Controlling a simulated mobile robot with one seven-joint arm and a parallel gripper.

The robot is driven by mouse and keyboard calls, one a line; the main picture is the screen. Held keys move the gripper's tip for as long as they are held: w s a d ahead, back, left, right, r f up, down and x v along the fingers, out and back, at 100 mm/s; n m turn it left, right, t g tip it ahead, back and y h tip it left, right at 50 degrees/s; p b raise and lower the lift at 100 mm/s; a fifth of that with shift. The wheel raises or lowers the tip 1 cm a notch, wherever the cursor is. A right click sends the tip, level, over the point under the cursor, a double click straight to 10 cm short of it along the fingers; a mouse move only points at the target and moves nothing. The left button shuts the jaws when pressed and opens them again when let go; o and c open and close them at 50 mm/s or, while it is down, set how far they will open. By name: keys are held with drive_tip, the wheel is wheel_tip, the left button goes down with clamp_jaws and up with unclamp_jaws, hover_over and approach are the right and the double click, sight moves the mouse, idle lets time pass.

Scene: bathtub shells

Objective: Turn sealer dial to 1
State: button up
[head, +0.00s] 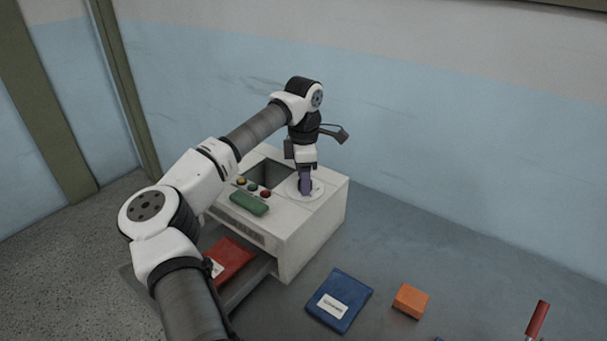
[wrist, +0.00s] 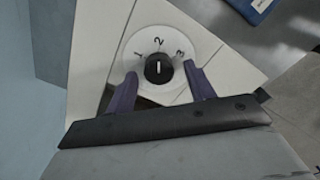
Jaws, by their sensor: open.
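The sealer (head: 312,232) is a pale box-shaped machine on the grey surface. Its dial is hidden behind my gripper (head: 305,188) in the head view. In the wrist view the dial is a black round knob (wrist: 158,70) on a white disc (wrist: 146,37) marked 1, 2 and 3. The knob's white line points up toward the 2. The 1 is left of it and the 3 right. My gripper (wrist: 159,78) is open, with its purple fingers on either side of the knob. A gap shows between each finger and the knob, so I see no contact.
The sealer's top also has a dark opening (head: 266,173), small coloured buttons (head: 265,194) and a green bar (head: 249,204). A red packet (head: 232,258) lies in the lower bay. A blue packet (head: 339,300), an orange block (head: 410,300) and a red-handled tool (head: 537,319) lie to the right.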

drive_tip(key=c, duration=1)
drive_tip(key=n+b, duration=0.2)
drive_tip(key=n, duration=0.3)
drive_tip(key=shift+n, duration=0.4)
drive_tip(key=n+b, duration=0.1)
drive_tip(key=n, duration=0.4)
drive_tip(key=shift+s+n+b, duration=0.1)
drive_tip(key=shift+n+b, duration=0.3)
drive_tip(key=shift+n, duration=0.3)
drive_tip(key=o, duration=1)
